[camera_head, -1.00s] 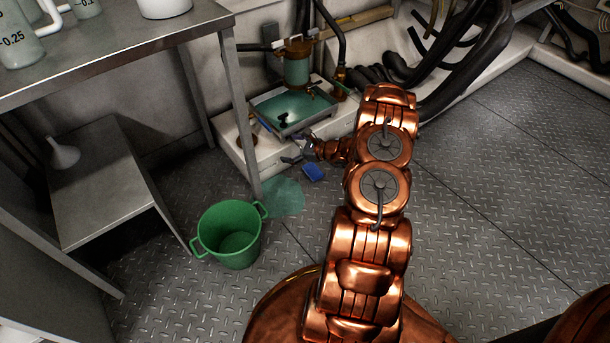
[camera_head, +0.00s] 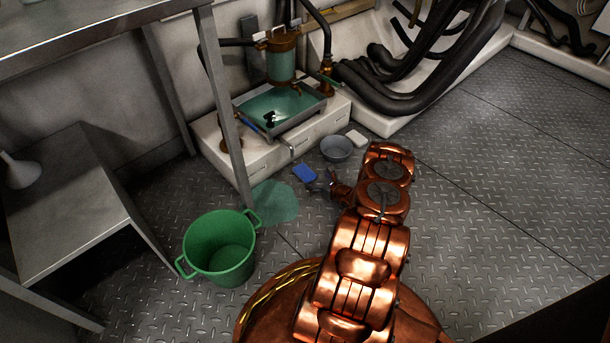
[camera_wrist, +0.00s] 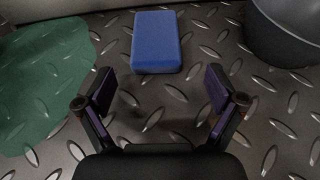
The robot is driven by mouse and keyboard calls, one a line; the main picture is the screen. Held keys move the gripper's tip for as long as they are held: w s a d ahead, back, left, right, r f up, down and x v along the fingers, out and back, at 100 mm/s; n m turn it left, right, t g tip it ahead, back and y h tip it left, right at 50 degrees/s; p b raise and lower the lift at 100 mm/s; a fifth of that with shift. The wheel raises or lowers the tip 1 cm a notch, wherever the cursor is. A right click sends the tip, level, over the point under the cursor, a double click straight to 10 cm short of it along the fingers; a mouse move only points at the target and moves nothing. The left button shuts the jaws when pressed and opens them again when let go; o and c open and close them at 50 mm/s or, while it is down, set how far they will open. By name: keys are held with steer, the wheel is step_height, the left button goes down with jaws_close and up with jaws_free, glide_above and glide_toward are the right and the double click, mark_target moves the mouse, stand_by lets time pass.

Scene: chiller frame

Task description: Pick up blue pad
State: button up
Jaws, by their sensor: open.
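The blue pad (camera_head: 305,173) lies flat on the diamond-plate floor, between a green puddle and a grey bowl. In the wrist view the blue pad (camera_wrist: 156,41) is just beyond the fingertips, centred between them and not touched. My gripper (camera_wrist: 160,92) is open and empty, low over the floor and pointing toward the pad. In the head view my gripper (camera_head: 320,186) is small, just to the lower right of the pad.
The green puddle (camera_head: 273,203) lies left of the pad. The grey bowl (camera_head: 336,148) and a white block (camera_head: 357,138) are behind it. A green bucket (camera_head: 221,247) stands front left. A white plinth (camera_head: 325,122) bears a tray (camera_head: 284,108). Floor at right is clear.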

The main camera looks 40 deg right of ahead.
mark_target(308, 174)
steer(key=shift+r+b+x, duration=0.15)
steer(key=shift+b+x, duration=0.5)
steer(key=shift+x, duration=0.3)
steer(key=shift+r+b+x, duration=0.1)
steer(key=shift+b+x, duration=0.5)
steer(key=shift+x, duration=0.3)
steer(key=shift+w+a+f+b, duration=0.15)
steer(key=shift+w+f+b, duration=0.1)
steer(key=shift+w+b, duration=0.7)
steer(key=shift+w, duration=0.35)
steer(key=c, duration=1)
steer(key=shift+r, duration=0.1)
steer(key=shift+c, duration=0.2)
